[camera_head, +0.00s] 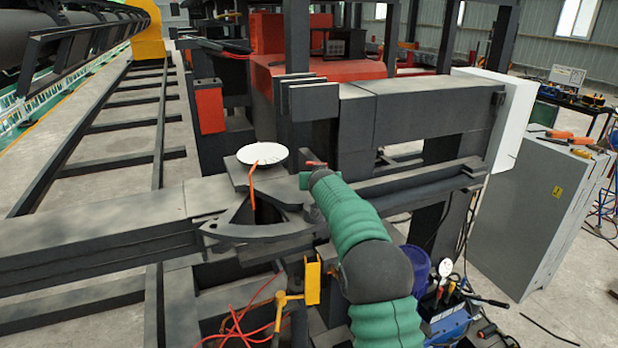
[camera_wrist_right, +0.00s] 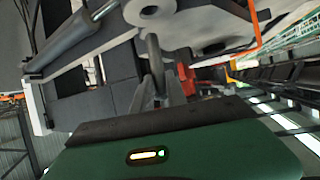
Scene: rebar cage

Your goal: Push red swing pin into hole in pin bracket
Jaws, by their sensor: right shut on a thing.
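A small red piece (camera_head: 315,164), which looks like part of the red swing pin, shows at the tip of my right arm, beside the dark bracket plates (camera_head: 285,193). My right gripper (camera_head: 306,180) is mostly hidden behind my green sleeve. In the right wrist view its grey fingers (camera_wrist_right: 155,88) are closed on a dark upright bar (camera_wrist_right: 153,52), apparently part of the swing pin. A red patch (camera_wrist_right: 187,78) shows just beyond the fingers. I cannot make out the hole or whether the pin is in it. My left gripper is not in view.
A white disc (camera_head: 262,154) with an orange strip (camera_head: 253,186) sits above the bracket plates. A heavy dark beam (camera_head: 415,120) runs behind to the right. A yellow bracket (camera_head: 313,281) and red cables (camera_head: 240,325) are below. A grey cabinet (camera_head: 535,210) stands at right.

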